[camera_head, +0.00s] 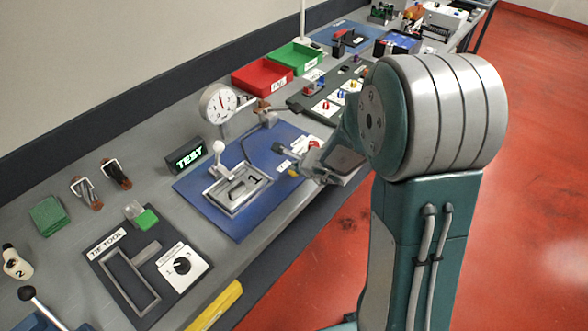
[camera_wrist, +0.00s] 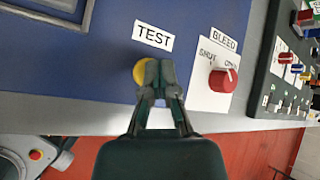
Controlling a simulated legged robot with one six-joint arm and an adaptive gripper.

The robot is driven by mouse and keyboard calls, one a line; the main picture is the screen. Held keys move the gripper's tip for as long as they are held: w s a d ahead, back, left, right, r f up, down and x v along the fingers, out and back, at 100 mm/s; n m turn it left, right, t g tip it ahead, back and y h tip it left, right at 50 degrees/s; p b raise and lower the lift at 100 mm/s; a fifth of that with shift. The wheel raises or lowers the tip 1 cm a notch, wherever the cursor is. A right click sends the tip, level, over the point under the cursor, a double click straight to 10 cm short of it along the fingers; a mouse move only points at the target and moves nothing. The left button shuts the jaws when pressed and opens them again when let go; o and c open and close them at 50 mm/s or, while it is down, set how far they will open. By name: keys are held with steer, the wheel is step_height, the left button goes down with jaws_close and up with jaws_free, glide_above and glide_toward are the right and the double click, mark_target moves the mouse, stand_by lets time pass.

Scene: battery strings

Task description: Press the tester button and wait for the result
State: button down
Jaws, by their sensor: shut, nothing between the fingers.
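The yellow tester button (camera_wrist: 140,71) sits on the blue panel below the "TEST" label (camera_wrist: 153,36) in the wrist view. My gripper (camera_wrist: 158,68) is shut and empty, its fingertips over the right part of the button and hiding it. Whether they touch it, I cannot tell. In the head view my gripper (camera_head: 306,166) is at the right front of the blue tester plate (camera_head: 240,225). A small display (camera_head: 187,155) reads "TEST" in green letters. A round dial gauge (camera_head: 218,103) stands behind the plate.
A red BLEED knob (camera_wrist: 223,79) on a white plate is just right of my fingertips. A metal fixture tray (camera_head: 238,189) marked 1 and a white-knobbed lever (camera_head: 218,147) stand on the plate. Red (camera_head: 262,76) and green (camera_head: 295,57) bins lie behind.

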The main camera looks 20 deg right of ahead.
stand_by(0.4)
steer(key=shift+r, duration=0.85)
steer(key=shift+r, duration=2.5)
